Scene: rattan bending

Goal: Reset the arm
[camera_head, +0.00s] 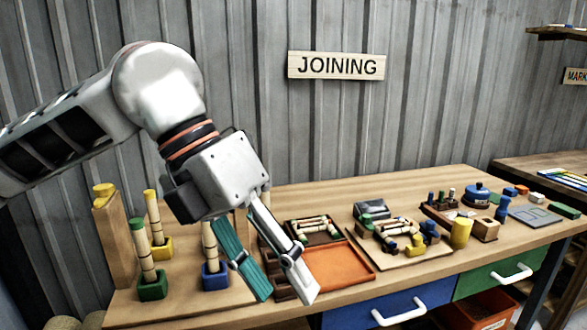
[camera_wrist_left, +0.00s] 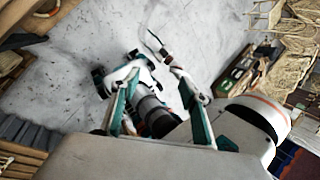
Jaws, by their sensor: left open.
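My left arm comes in from the left in the head view, with its gripper (camera_head: 283,290) hanging down over the front of the workbench (camera_head: 437,274). Its two fingers, one teal and one pale, are spread apart with nothing between them. The fingertips show in front of the orange tray (camera_head: 332,265) and the bench's front edge; I cannot tell their exact height. In the left wrist view the open gripper (camera_wrist_left: 155,82) shows with parts of my own body beyond it over a grey floor. My right gripper cannot be made out.
Rods stand in a green block (camera_head: 152,286), a yellow block (camera_head: 162,246) and a blue block (camera_head: 215,278) left of the gripper. A board with coloured parts (camera_head: 400,255) lies to the right. A "JOINING" sign (camera_head: 336,66) hangs behind. Drawers (camera_head: 388,305) front the bench.

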